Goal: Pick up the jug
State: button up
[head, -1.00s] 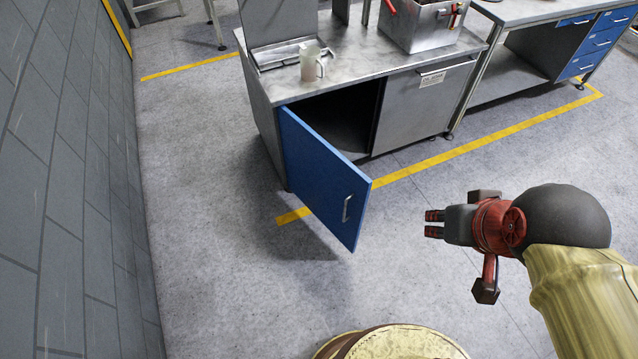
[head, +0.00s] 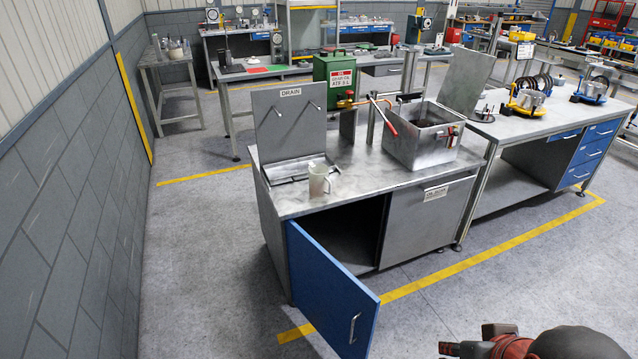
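The jug (head: 319,181) is a pale, translucent vessel with a handle on its right side. It stands upright on the steel bench top (head: 360,190), near the front left, beside the drain tray. My gripper (head: 443,351) is at the bottom right of the head view, in front of the bench and well apart from the jug. Only part of it shows, cut by the lower edge. Its fingers point left, and their opening cannot be made out.
A blue cabinet door (head: 328,290) stands open below the jug, swung out over the floor. Behind the jug are the DRAIN panel (head: 290,118) and shallow tray (head: 290,174). A steel tank (head: 420,146) with a raised lid stands right. The floor left of the bench is clear.

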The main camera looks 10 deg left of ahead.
aim_at(320, 185)
jog(key=i+j, duration=0.55)
jog(key=i+j+z, duration=0.1)
jog(key=i+j, duration=0.5)
jog(key=j, duration=0.15)
jog(key=i+j, duration=0.55)
jog(key=j, duration=0.15)
